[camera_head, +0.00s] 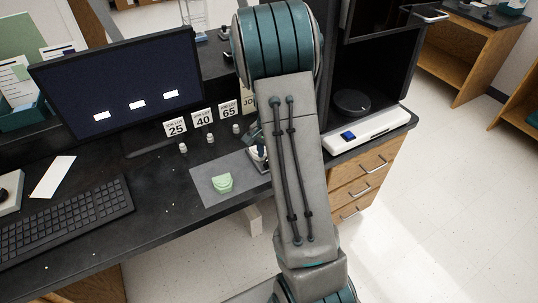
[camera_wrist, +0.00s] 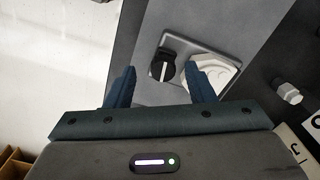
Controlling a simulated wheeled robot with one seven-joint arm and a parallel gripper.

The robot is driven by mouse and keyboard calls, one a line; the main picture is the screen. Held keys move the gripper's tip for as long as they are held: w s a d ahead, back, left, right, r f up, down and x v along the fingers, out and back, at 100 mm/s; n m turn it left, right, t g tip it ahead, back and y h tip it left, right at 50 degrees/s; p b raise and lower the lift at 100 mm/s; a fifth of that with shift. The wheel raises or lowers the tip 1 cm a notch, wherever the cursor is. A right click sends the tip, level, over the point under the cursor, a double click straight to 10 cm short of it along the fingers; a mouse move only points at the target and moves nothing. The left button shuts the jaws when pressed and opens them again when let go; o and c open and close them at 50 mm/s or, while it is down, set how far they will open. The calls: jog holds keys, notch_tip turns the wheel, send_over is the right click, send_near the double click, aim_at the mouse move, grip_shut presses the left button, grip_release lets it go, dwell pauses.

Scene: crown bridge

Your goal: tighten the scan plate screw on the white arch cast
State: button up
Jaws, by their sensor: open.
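In the wrist view, the scan plate (camera_wrist: 232,66) is a light metal plate with a black screw knob (camera_wrist: 161,66) marked by a white line. The white arch cast (camera_wrist: 212,66) sits on the plate to the right of the knob and is partly hidden by a finger. My gripper (camera_wrist: 160,72) is open, with its blue fingers apart on either side of the knob in the picture. I cannot tell whether they touch it. In the head view, the plate (camera_head: 260,160) shows only in part beside my arm, which hides most of my gripper.
A green arch cast (camera_head: 222,183) lies on a grey mat (camera_head: 205,198) to the left. Number cards (camera_head: 203,119) with small white pieces (camera_head: 210,138) stand behind. A monitor (camera_head: 120,85) and keyboard (camera_head: 65,222) are at left. A dark open-fronted machine (camera_head: 365,75) stands at right.

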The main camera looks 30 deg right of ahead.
notch_tip(320, 180, up, 7)
jog(key=p, duration=0.4)
jog(key=shift+p, duration=0.3)
jog(key=shift+a, duration=0.1)
